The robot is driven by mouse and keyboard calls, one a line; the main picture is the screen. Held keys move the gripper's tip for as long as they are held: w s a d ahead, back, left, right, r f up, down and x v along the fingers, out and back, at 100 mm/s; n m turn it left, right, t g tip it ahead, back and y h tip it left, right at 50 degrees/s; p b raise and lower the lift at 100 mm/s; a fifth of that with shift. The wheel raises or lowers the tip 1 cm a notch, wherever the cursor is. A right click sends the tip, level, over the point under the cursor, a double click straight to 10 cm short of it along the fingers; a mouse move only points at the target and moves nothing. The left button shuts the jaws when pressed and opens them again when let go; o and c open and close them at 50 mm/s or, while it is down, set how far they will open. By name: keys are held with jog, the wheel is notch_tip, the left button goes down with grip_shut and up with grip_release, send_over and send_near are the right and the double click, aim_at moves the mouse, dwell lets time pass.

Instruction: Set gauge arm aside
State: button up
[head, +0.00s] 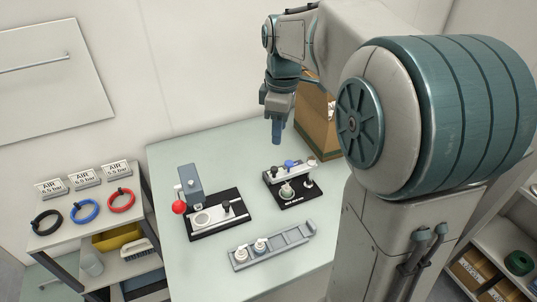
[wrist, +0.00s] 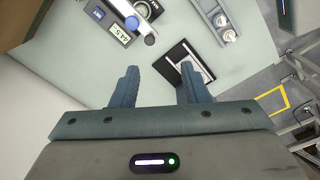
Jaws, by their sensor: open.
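In the head view, the gauge fixture has a black base (head: 293,201) on the right part of the table. A pale bar, which looks like the gauge arm (head: 280,168), lies across its top, with a dark knob at its left end and a blue knob (head: 289,163) near its middle. A pale round part (head: 287,190) sits in front under it. My gripper (head: 277,138) hangs above and behind the fixture, pointing down, apart from it. In the wrist view my gripper (wrist: 157,84) is open with nothing between its fingers; a blue knob (wrist: 131,23) shows beyond them.
A station with a red ball lever (head: 179,207) stands to the left. A grey rail (head: 296,238) with two pale caps lies in front. A cardboard box (head: 317,118) stands behind at right. A side shelf (head: 62,233) holds coloured rings. The table's back left (head: 180,153) is clear.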

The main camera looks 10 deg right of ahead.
aim_at(274, 168)
jog(key=w+f, duration=0.1)
jog(key=f, duration=0.4)
jog(key=w+f+n, duration=0.1)
jog(key=f, duration=0.3)
jog(key=w+f+n, duration=0.1)
jog(key=f, duration=0.4)
jog(key=shift+a+f+g+p, duration=0.1)
jog(key=shift+f+g+p, duration=0.2)
jog(key=shift+f+p, duration=0.1)
jog(key=shift+r, duration=0.1)
grip_shut()
